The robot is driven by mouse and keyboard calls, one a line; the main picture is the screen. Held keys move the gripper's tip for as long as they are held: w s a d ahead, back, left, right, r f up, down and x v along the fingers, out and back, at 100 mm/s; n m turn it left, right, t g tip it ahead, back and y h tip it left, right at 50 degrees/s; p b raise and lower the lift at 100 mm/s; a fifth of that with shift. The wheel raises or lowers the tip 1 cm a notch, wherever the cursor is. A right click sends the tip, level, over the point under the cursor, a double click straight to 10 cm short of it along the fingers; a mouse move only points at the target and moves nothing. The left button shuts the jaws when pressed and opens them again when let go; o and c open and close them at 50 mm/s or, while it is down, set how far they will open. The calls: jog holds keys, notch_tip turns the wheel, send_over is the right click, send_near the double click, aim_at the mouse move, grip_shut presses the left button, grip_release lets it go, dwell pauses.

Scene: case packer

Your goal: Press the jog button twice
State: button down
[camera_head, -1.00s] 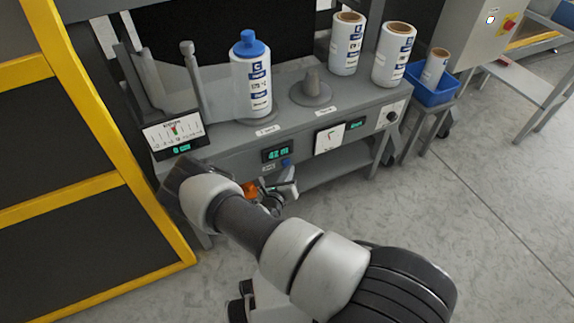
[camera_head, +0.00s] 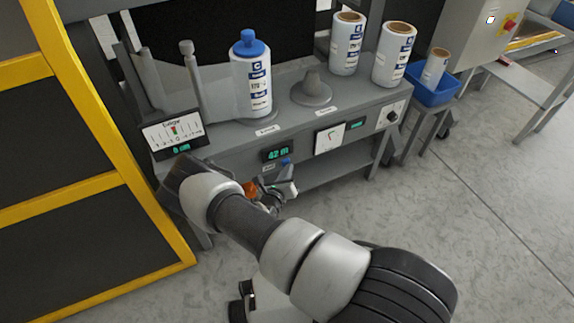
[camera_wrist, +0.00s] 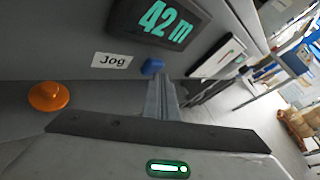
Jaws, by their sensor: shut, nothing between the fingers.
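The jog button is a small blue button (camera_wrist: 152,66) on the grey front panel, just right of a white label reading "Jog" (camera_wrist: 112,60). It also shows in the head view (camera_head: 286,161), below the display. The display (camera_wrist: 163,22) above it reads "42 m". My gripper (camera_wrist: 162,84) is shut and empty, with its fingertips close below and slightly right of the blue button. I cannot tell whether they touch it. In the head view my gripper (camera_head: 289,176) is partly hidden by my arm.
An orange round knob (camera_wrist: 48,96) sticks out of the panel left of my gripper. A blue-capped film roll (camera_head: 250,80) and a bare spindle (camera_head: 312,88) stand on the bench top. A yellow-framed guard (camera_head: 115,150) stands at the left.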

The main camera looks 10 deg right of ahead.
jog(key=shift+r, duration=0.1)
dwell(0.3)
jog(key=shift+s+d+p, duration=0.2)
jog(key=shift+s+p, duration=0.35)
jog(key=shift+s, duration=0.25)
jog(key=shift+s+d+p, duration=0.2)
jog(key=shift+s+p, duration=0.25)
jog(key=shift+s, duration=0.35)
jog(key=shift+s+d+p, duration=0.25)
jog(key=shift+s+p, duration=0.15)
jog(key=shift+s, duration=0.4)
jog(key=shift+s+d+p, duration=0.2)
jog(key=shift+s+p, duration=0.25)
jog(key=shift+s, duration=0.35)
dwell(0.6)
jog(key=s, duration=0.2)
jog(key=s+d+p, duration=0.1)
jog(key=shift+s, duration=0.35)
